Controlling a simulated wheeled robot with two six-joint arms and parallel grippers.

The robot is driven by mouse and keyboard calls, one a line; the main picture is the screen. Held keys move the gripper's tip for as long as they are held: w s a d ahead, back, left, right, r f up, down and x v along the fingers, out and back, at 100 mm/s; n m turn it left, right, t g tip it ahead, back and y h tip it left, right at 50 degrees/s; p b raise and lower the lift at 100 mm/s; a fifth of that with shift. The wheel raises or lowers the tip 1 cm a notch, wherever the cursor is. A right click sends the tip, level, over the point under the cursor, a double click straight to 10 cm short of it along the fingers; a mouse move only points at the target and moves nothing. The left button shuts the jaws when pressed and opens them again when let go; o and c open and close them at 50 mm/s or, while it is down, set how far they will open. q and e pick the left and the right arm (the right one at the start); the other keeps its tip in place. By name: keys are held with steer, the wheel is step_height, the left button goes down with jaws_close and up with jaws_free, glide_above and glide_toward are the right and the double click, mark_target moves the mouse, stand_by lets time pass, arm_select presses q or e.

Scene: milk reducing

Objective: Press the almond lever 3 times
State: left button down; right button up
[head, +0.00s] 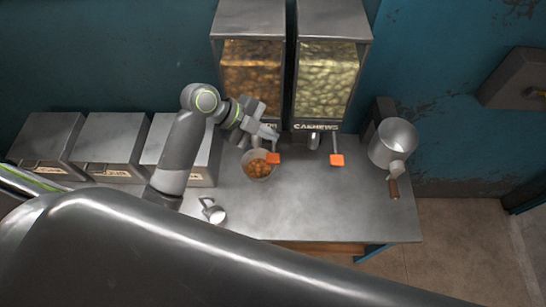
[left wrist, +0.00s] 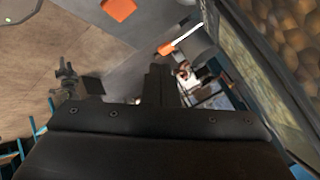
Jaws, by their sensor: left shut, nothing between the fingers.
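The almond dispenser (head: 252,75) stands at the back, with brown nuts behind its clear front. Its orange lever paddle (head: 273,158) hangs low at the front, above a bowl (head: 257,170) that holds brown almonds. My left gripper (head: 268,134) reaches in from the left, shut and empty, just above and behind the paddle. I cannot tell whether it touches the lever. In the left wrist view its dark closed fingers (left wrist: 161,85) show, with an orange paddle (left wrist: 118,9) at the top edge. My right gripper is not seen.
The cashew dispenser (head: 326,80) stands right beside, with its own orange paddle (head: 337,160). A metal pitcher (head: 395,145) with a wooden handle is at the right. Lidded metal bins (head: 110,145) line the left. A small metal cup (head: 213,211) is near the front. The table's front right (head: 370,220) is clear.

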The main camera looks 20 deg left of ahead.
mark_target(269, 157)
arm_select(q)
step_height(269, 157, down, 7)
steer(key=b, duration=0.5)
steer(key=shift+f, duration=0.25)
steer(key=shift+r, duration=0.1)
stand_by(1.4)
steer(key=shift+f+b, duration=0.45)
steer(key=shift+b, duration=0.1)
